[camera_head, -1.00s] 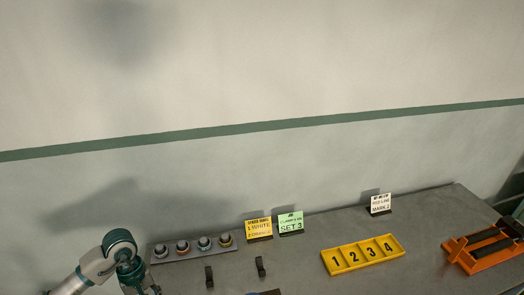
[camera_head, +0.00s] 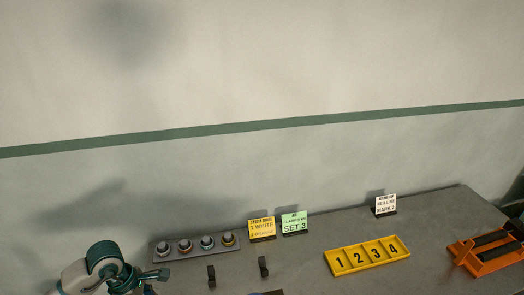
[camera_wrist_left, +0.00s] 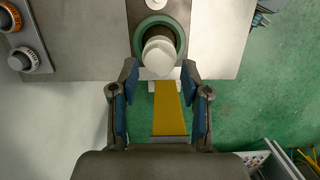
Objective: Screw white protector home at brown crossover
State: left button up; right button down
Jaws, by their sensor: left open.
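In the left wrist view, a white rounded piece (camera_wrist_left: 160,54), perhaps the white protector, sits in front of a green ring (camera_wrist_left: 178,28) at the bench edge. My left gripper (camera_wrist_left: 160,76) is open, with its fingertips spread to either side just below the white piece; I see no grip on it. In the head view only my left arm (camera_head: 105,265) shows, at the lower left; its fingers are not clear. My right gripper is not in view.
A rack (camera_head: 197,250) with several capped pieces stands at the bench's left. Two black uprights (camera_head: 263,266), a yellow card (camera_head: 262,228), a green card (camera_head: 294,223), a white card (camera_head: 385,204), a yellow numbered tray (camera_head: 367,256) and an orange stand (camera_head: 488,252) occupy the bench.

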pick_arm(q)
jog(key=n, duration=0.3)
jog(key=shift+t, duration=0.3)
jog(key=n, duration=0.4)
jog(key=shift+s+d+t+y, duration=0.1)
jog(key=shift+t+y, duration=0.2)
jog(key=shift+y, duration=0.1)
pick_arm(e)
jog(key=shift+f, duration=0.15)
pick_arm(q)
jog(key=shift+f, duration=0.15)
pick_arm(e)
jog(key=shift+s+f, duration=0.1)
pick_arm(q)
jog(key=shift+f+b, duration=1.1)
jog(key=shift+b, duration=0.1)
jog(key=shift+r, duration=0.1)
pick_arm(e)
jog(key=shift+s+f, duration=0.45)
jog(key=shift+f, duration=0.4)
pick_arm(q)
jog(key=shift+w+d, duration=0.2)
jog(key=shift+w, duration=0.05)
